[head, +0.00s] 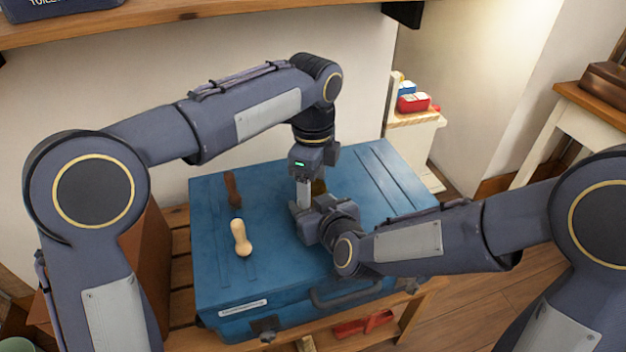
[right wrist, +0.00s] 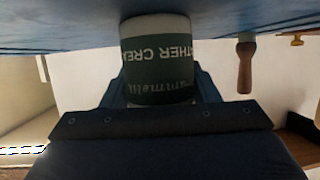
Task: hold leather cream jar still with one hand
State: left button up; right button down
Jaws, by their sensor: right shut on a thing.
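The leather cream jar (right wrist: 158,60), pale with a dark green label, shows upside down in the right wrist view. It is between the fingers of my right gripper (right wrist: 160,88), which is shut on it, and its base is at the blue case top. In the head view my right gripper (head: 298,211) lies low over the blue case (head: 225,285), and the jar is mostly hidden by my grippers. My left gripper (head: 303,193) points straight down from above at the same spot. Its fingers are seen edge-on, so their opening is unclear.
A pale wooden handled thing (head: 241,238) and a dark brown handled thing (head: 233,190) lie on the left of the case. The case rests on a slatted wooden bench (head: 180,270). A shelf (head: 200,16) runs above. The case top's back right is clear.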

pick_arm(q)
jog(key=shift+s+r, duration=0.1)
jog(key=shift+r, duration=2.15)
jog(key=shift+c, duration=0.4)
notch_tip(320, 180, up, 2)
jog(key=m, duration=0.3)
jog(key=shift+d, duration=0.1)
jog(key=shift+r+m, duration=0.55)
jog(key=shift+m, duration=0.65)
jog(key=shift+f, duration=0.15)
notch_tip(320, 180, down, 7)
jog(key=shift+f, duration=0.2)
jog(key=c, duration=1)
jog(key=n, duration=0.3)
jog(key=o, duration=1.1)
